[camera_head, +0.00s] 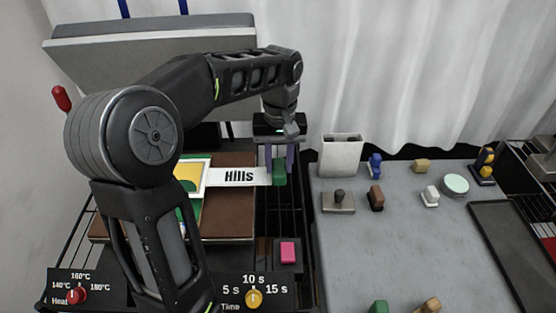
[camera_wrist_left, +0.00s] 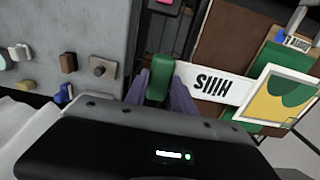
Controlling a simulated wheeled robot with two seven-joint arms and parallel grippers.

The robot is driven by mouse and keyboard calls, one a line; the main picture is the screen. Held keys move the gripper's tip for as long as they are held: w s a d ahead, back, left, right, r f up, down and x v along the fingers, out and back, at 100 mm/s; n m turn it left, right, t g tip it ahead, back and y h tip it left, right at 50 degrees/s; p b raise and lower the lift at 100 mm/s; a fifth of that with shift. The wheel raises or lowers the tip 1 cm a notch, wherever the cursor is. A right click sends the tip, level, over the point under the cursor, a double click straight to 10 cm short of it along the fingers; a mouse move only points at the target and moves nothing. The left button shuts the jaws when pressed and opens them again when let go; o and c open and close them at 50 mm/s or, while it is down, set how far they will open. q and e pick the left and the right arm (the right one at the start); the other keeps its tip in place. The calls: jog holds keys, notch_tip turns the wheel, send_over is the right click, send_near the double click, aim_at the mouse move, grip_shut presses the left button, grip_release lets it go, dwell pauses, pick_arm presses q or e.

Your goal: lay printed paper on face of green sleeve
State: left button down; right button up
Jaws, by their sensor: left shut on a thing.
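My left gripper (camera_head: 279,158) is shut on a green block (camera_head: 279,175) at the end of a white strip lettered "Hills" (camera_head: 237,176). The strip leads left to the printed paper (camera_head: 190,172), white-edged with a yellow and green design. In the left wrist view the printed paper (camera_wrist_left: 275,97) overlaps the green sleeve (camera_wrist_left: 288,58), whose green shows on both sides of it. I cannot tell whether they touch. In the head view my left arm hides much of the sleeve (camera_head: 194,211) and paper. My right gripper is not in view.
The sleeve lies on a brown pad (camera_head: 230,224) under a raised press lid (camera_head: 130,60). Heat (camera_head: 76,295) and time (camera_head: 253,298) knobs and a pink button (camera_head: 288,252) are in front. A grey table (camera_head: 410,250) at right holds a white holder (camera_head: 340,157) and small coloured blocks.

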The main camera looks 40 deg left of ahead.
pick_arm(q)
jog(key=shift+f+b, duration=0.85)
jog(key=shift+f, duration=0.6)
jog(key=shift+f+b, duration=0.4)
jog(key=shift+f, duration=0.15)
jog(key=c, duration=1)
grip_release()
jog(key=shift+o, duration=0.2)
notch_tip(320, 180, up, 4)
jog(key=shift+w+r, duration=0.1)
notch_tip(320, 180, up, 4)
jog(key=shift+f+p, duration=0.1)
jog(key=shift+p, duration=0.75)
jog(key=shift+f, duration=0.1)
